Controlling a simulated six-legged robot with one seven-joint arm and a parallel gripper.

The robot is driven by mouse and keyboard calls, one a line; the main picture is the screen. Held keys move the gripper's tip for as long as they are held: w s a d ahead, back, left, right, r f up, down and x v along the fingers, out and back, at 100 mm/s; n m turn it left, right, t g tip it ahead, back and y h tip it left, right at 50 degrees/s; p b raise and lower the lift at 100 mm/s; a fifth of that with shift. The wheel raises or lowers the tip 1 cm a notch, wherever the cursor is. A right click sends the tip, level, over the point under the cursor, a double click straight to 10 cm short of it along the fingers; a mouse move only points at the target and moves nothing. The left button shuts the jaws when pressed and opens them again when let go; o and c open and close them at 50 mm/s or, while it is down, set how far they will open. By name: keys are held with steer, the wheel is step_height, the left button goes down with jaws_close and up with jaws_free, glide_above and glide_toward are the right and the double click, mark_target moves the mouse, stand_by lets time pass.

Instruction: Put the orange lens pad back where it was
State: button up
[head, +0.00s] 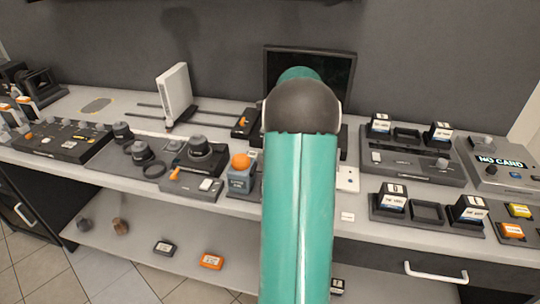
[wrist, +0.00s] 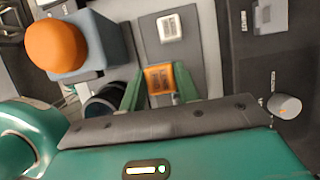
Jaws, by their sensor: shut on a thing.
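A white pad (wrist: 169,27) sits on the same plate, just beyond the orange one. In the head view my own green arm covers the middle of the counter and hides my gripper and the held pad.
A blue-grey block (head: 240,181) with an orange ball (head: 240,160) stands left of my arm, and close left of my gripper in the wrist view (wrist: 56,46). A dark device (head: 410,165) is to the right. Another orange block (head: 211,261) lies on the lower shelf.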

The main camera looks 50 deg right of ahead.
steer(key=shift+w+d+f, duration=0.2)
steer(key=shift+d+f, duration=0.25)
steer(key=shift+f, duration=0.15)
steer(key=shift+w+d+f, duration=0.2)
steer(key=shift+d+f, duration=0.2)
steer(key=shift+f, duration=0.2)
steer(key=shift+w+d+f, duration=0.1)
steer(key=shift+d+f, duration=0.05)
steer(key=shift+f, duration=1.5)
steer(key=shift+f, duration=0.1)
steer(key=o, duration=0.9)
steer(key=shift+o, duration=0.2)
steer(key=v, duration=1.2)
